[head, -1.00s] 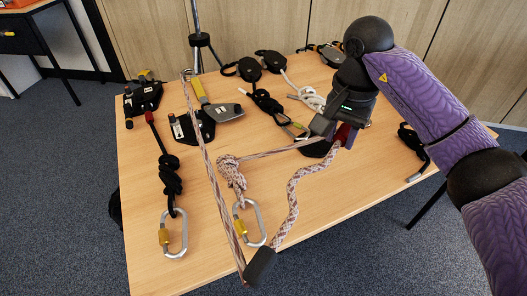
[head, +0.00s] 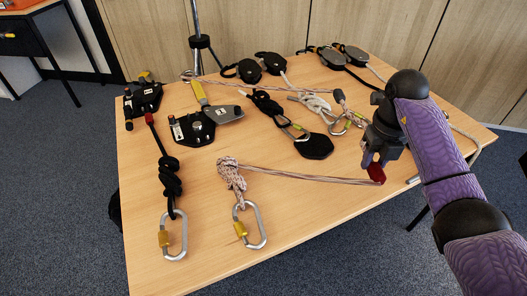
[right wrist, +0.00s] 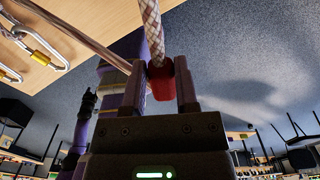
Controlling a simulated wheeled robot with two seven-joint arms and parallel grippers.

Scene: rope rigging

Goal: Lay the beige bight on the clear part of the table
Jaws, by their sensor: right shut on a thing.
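The beige patterned rope has a knot (head: 231,173) on the front middle of the table, with a silver carabiner (head: 262,228) with a yellow sleeve hanging from it. From the knot, the rope (head: 300,177) runs fairly straight to the right. My right gripper (head: 376,163) is shut on the red rope end (head: 376,173) near the table's right side. In the right wrist view my right gripper (right wrist: 173,95) has the red end (right wrist: 160,80) between its fingers, and the braided rope (right wrist: 151,30) leads away from it. My left gripper is not in view.
The wooden table (head: 310,225) is clear at front right. A black rope (head: 170,185) with a carabiner lies at left. Pulleys (head: 250,70), a black device (head: 195,128), a black plate (head: 313,147) and a white rope knot (head: 315,103) lie behind. A patterned strand (head: 260,86) crosses the back.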

